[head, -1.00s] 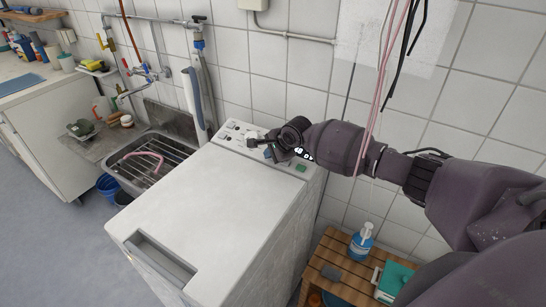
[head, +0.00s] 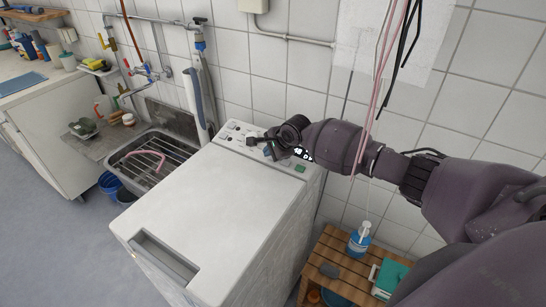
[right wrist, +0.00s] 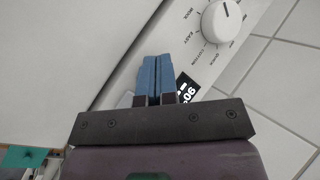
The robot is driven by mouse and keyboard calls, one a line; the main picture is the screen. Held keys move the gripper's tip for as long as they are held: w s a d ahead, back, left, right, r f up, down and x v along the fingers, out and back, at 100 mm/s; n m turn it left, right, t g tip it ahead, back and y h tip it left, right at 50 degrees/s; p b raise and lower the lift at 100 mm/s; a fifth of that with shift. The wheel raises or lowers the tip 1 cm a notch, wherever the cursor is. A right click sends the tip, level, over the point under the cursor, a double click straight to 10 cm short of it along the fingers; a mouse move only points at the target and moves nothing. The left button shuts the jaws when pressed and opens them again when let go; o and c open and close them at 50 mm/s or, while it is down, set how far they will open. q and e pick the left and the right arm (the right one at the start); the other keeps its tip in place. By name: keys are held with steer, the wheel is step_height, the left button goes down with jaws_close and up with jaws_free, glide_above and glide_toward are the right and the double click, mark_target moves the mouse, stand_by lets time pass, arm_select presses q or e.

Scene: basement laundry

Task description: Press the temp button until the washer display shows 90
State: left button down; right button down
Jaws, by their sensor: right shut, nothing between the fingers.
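The white washer (head: 205,195) stands in the middle of the head view, its control panel (head: 232,133) along the back edge. My right gripper (head: 267,152) is over the panel, its blue fingers shut and empty. In the right wrist view its fingertips (right wrist: 152,60) point at the panel beside the black display (right wrist: 187,90). The display shows white slanted digits, partly hidden by the fingers; they look like a 9 or 6 and a 0, but I cannot read them firmly. The temp button is not distinguishable; the gripper hides that part. Contact cannot be told. My left gripper is not in view.
A white dial (right wrist: 222,20) sits near the display. A green patch (head: 300,169) is at the panel's right end. A wooden slatted stand (head: 318,265) with a blue bottle (head: 359,240) is right of the washer; a sink (head: 150,160) is left. Cables hang near my right arm.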

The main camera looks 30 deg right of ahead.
steer(key=shift+a+r+p, duration=0.1)
steer(key=shift+r+p, duration=0.55)
steer(key=shift+p, duration=0.05)
steer(key=r+p, duration=0.1)
steer(key=p, duration=0.1)
steer(key=shift+s+a+r+p, duration=0.15)
steer(key=shift+s+a+p, duration=0.05)
steer(key=shift+p, duration=0.15)
steer(key=shift+s+a+r, duration=0.1)
steer(key=shift+a+r, duration=0.05)
steer(key=shift+r, duration=0.4)
steer(key=shift+s+a+r, duration=0.1)
steer(key=shift+r, duration=0.4)
